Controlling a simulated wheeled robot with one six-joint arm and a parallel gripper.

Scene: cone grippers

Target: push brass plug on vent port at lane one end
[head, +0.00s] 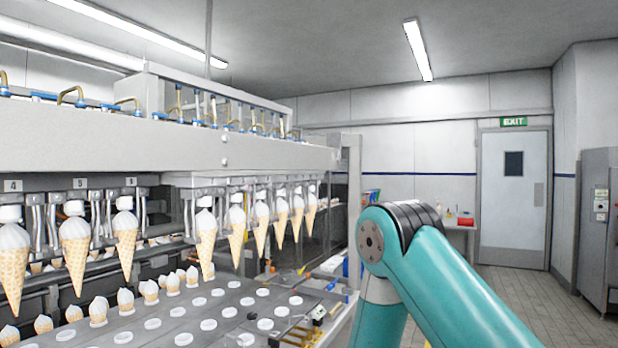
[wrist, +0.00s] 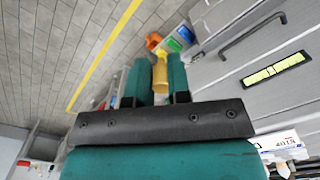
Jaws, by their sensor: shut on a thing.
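In the wrist view my gripper (wrist: 158,66) has its two teal fingers closed on the brass plug (wrist: 160,76), a small yellow cylinder between them. The plug's inner end is near the dark gripper body. The head view shows my teal arm at the right, but not the gripper or the plug. The cone machine (head: 190,131) fills the left of the head view, with brass-coloured hoses and blue fittings along its top. Lane labels 4 and 5 are readable there. I cannot make out lane one or its vent port in either view.
In the wrist view, a grey panel with a dark handle (wrist: 252,36) is at the right. Tiled floor with a yellow line (wrist: 105,55) lies open at the left.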

